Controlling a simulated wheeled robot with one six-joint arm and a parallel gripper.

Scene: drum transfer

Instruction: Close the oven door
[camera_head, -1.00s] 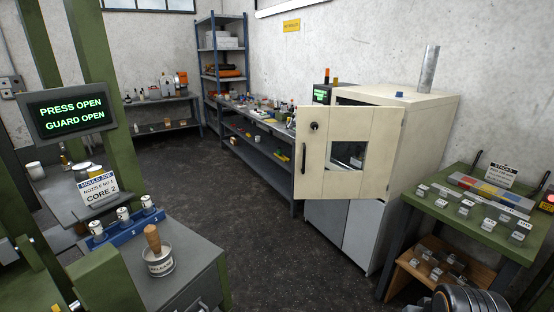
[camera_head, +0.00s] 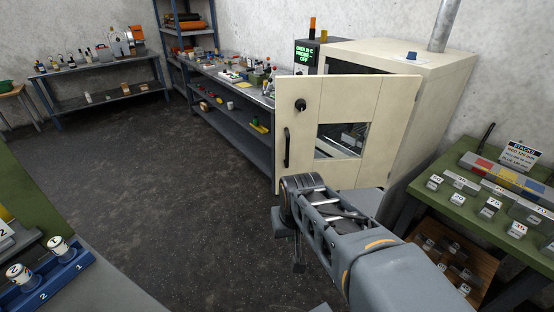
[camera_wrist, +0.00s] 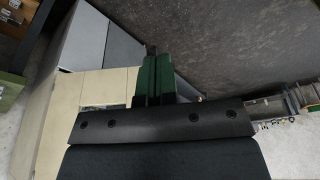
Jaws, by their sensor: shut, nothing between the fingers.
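The oven (camera_head: 435,95) is a cream cabinet at the right in the head view. Its cream door (camera_head: 350,100) stands open, swung out toward me, with a dark opening behind its top edge. The door has a window, a round black knob and a black bar handle (camera_head: 287,147) near its left edge. My arm reaches up in front of the door's lower part. In the wrist view, my gripper (camera_wrist: 157,75) has dark green fingers closed together, empty, beside the cream door panel (camera_wrist: 105,85). I cannot tell whether they touch it.
A green table (camera_head: 470,215) with labelled blocks stands close at the right. A long workbench (camera_head: 225,90) with clutter runs along the back wall. A blue rack (camera_head: 50,275) with labelled cups is at the lower left. Dark floor (camera_head: 150,170) left of the door is clear.

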